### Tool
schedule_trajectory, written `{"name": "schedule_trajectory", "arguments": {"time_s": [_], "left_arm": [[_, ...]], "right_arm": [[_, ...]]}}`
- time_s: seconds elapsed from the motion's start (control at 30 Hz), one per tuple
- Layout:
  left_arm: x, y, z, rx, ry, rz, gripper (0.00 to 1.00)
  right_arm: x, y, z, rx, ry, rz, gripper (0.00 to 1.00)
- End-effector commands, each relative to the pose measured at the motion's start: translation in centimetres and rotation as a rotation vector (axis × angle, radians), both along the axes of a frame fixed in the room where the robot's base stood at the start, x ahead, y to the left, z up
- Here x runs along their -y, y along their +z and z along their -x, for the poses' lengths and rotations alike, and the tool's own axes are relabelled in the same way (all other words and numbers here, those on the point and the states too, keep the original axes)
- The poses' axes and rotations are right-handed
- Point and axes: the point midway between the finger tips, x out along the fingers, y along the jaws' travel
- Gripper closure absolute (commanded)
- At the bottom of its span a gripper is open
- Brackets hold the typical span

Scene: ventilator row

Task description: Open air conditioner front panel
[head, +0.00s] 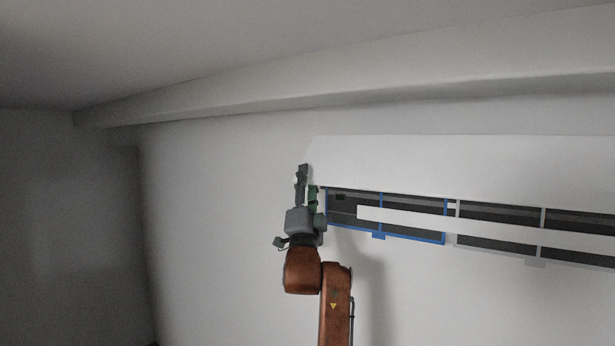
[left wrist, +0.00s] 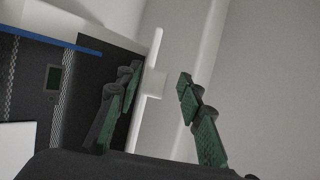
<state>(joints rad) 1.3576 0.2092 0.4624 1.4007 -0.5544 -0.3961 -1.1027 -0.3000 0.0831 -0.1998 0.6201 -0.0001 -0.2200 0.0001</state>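The air conditioner is a long white wall unit on the right of the head view. Its white front panel (head: 450,165) stands above a dark interior (head: 420,205) that shows below the panel's lower edge, so the panel looks raised. My left gripper (head: 307,178) points up at the unit's left end, close to the panel's lower left corner. In the left wrist view its two green-padded fingers (left wrist: 160,108) stand apart with nothing clamped between them. A thin white edge of the unit (left wrist: 147,95) shows between and behind them. Contact with the panel cannot be told. My right gripper is not in view.
A blue-framed filter (head: 445,225) sits in the left part of the interior, with grey-framed ones to its right. A white bar (head: 480,225) crosses in front. A ceiling beam (head: 350,95) runs above. The wall (head: 215,220) left of the unit is bare.

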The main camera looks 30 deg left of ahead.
Motion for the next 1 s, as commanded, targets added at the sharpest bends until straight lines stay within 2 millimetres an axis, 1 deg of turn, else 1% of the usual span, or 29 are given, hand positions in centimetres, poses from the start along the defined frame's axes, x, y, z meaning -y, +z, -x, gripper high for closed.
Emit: {"name": "schedule_trajectory", "arguments": {"time_s": [0.23, 0.27, 0.73, 1.0], "left_arm": [[-0.05, -0.07, -0.13, -0.001, 0.0, 0.0, 0.65], [-0.05, -0.07, -0.12, -0.001, 0.0, 0.0, 0.67], [-0.08, 0.12, 0.05, 0.003, 0.001, -0.001, 0.99], [-0.08, 0.27, 0.19, 0.006, 0.002, -0.001, 1.0]], "right_arm": [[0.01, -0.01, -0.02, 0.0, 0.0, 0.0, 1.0], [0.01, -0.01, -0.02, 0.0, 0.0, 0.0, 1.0], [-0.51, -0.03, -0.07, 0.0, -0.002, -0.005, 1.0], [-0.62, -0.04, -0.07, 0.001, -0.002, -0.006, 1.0]]}}
